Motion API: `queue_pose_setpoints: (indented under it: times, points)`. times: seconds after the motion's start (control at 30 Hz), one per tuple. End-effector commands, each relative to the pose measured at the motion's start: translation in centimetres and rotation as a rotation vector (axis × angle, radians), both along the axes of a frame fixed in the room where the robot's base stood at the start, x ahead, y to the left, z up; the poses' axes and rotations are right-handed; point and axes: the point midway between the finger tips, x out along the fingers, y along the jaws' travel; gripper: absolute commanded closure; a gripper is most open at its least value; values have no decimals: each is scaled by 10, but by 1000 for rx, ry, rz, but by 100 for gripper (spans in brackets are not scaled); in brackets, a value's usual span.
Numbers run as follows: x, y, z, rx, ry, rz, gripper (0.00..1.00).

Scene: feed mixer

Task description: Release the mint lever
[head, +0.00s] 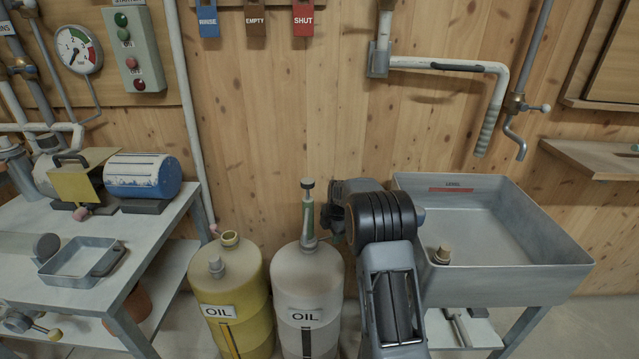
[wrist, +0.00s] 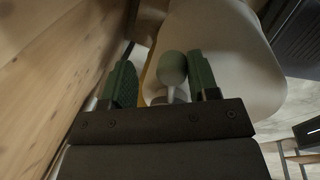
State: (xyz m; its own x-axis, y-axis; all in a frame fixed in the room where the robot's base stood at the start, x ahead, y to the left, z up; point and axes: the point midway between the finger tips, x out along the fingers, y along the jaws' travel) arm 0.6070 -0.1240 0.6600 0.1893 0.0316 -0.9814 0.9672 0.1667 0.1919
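The mint lever shows in the wrist view as a pale green rounded knob (wrist: 172,68) on a short light stem. My gripper (wrist: 160,72) has its two green-padded fingers apart, one on either side of the knob. A clear gap shows between the knob and the left finger. The knob is close to the right finger, and I cannot tell whether they touch.
A yellow oil canister (head: 230,290) stands left of the white one. A grey basin (head: 540,254) is close on the right, and a workbench (head: 150,225) on the left. The wooden wall (head: 270,120) is close behind. The white canister's body (wrist: 235,50) fills the wrist view's upper right.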

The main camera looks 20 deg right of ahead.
Motion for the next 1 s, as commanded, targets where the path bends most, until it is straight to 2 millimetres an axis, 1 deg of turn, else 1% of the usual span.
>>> queue_pose_setpoints:
  times: [0.03, 0.17, 0.33, 0.43, 0.87, 1.0]
  points:
    - [0, -5, 4, -1, -2, 5, 46]
    - [-3, -8, 18, 0, -2, -1, 46]
    - [-7, -8, 38, -1, -2, -1, 46]
    - [-10, -8, 53, -1, -2, 0, 46]
    - [-26, -10, 140, -1, -3, 0, 46]
    - [-36, 0, 161, 37, 1, -192, 46]
